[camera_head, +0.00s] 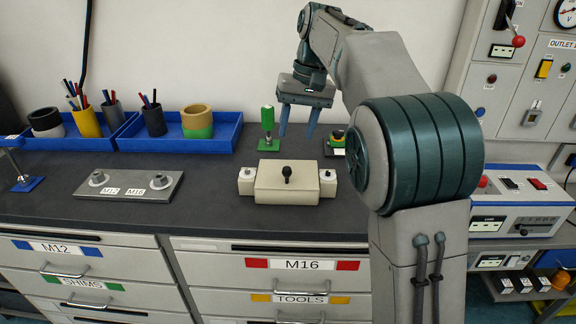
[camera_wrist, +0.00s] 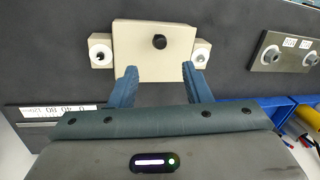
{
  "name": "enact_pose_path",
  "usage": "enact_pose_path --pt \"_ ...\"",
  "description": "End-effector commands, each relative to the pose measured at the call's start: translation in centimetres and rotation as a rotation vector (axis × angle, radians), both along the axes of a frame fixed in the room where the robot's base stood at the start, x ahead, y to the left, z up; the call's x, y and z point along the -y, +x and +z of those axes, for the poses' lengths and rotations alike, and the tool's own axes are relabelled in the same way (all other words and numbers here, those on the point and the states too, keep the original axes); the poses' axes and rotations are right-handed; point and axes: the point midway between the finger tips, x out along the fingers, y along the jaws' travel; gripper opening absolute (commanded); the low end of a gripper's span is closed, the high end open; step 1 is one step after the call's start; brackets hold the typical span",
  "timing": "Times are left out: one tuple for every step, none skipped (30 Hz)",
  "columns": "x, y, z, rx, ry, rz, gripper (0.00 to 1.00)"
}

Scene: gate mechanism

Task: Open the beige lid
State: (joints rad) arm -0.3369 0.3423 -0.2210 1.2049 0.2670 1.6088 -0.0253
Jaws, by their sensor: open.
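The beige lid (camera_head: 286,184) is the top of a beige box on the dark worktop, with a black knob (camera_head: 287,172) standing on it. It looks closed. A beige block with a pale round fitting stands on each side of it. In the wrist view the lid (camera_wrist: 140,50) and its black knob (camera_wrist: 159,41) lie beyond my fingertips. My gripper (camera_head: 296,134) is open and empty, pointing down above the worktop behind the box. Its two blue fingers also show in the wrist view (camera_wrist: 159,70), apart from the knob.
A green-handled tool (camera_head: 267,130) stands behind the box, left of my gripper. A grey plate (camera_head: 130,186) with nuts lies left. Blue trays (camera_head: 215,143) stand at the back. The front worktop is clear.

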Motion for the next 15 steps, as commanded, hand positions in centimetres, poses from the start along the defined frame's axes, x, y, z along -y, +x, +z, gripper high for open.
enact_pose_path --pt "-0.2 -0.1 -1.2 -0.003 0.0 0.001 0.44" --pt "-0.3 -0.2 -1.8 -0.004 -0.001 0.002 0.44" --pt "-0.5 -0.2 -2.6 -0.004 -0.001 0.002 0.44" --pt "-0.6 -0.2 -3.2 -0.003 0.0 0.002 0.44" --pt "-0.7 -0.2 -3.8 -0.004 -0.001 0.002 0.44" --pt "-0.9 -0.3 -4.6 -0.003 0.0 0.002 0.44" --pt "-1.0 -0.3 -5.2 -0.003 -0.001 0.002 0.44" --pt "-1.1 -0.3 -5.8 -0.003 -0.001 0.002 0.44" --pt "-1.3 -0.3 -6.5 -0.002 -0.001 0.001 0.44" --pt "-1.4 -0.3 -7.0 -0.003 -0.001 0.002 0.44" --pt "-1.4 -0.4 -7.5 -0.002 -0.001 0.001 0.44" --pt "-1.5 -0.4 -8.0 -0.002 -0.001 0.001 0.44" --pt "-1.6 -0.4 -8.4 -0.002 -0.001 0.0 0.44" --pt "-1.7 -0.3 -8.7 -0.001 -0.001 0.0 0.44" --pt "-1.8 -0.4 -9.1 -0.001 -0.001 0.0 0.44"
